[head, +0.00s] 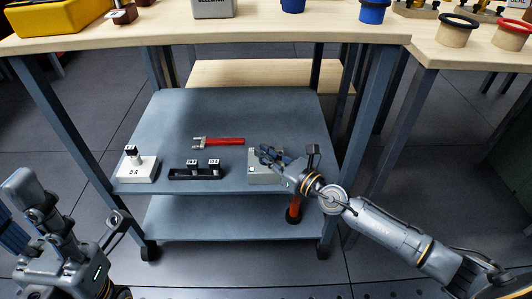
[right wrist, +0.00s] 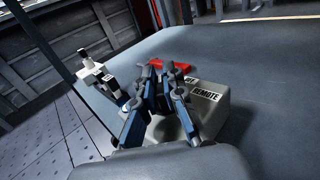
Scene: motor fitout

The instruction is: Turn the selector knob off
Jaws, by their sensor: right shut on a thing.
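The selector box (head: 258,179) is a light grey box on the blue-grey cart shelf in the head view. In the right wrist view the box (right wrist: 214,118) shows a label reading REMOTE and part of a second label. My right gripper (head: 266,153) reaches over the box from the right. Its fingers (right wrist: 163,82) are closed together just above the box top, on the selector knob, which they hide. I cannot read the knob's pointing direction. My left gripper (head: 70,212) is at the lower left, away from the cart, with its fingers spread and empty.
A red-handled tool (head: 224,141) lies behind the box. A black block with labelled switches (head: 196,174) and a white labelled box (head: 136,171) stand to its left. The wooden bench top (head: 225,33) is above the back of the shelf. A cart post stands at right.

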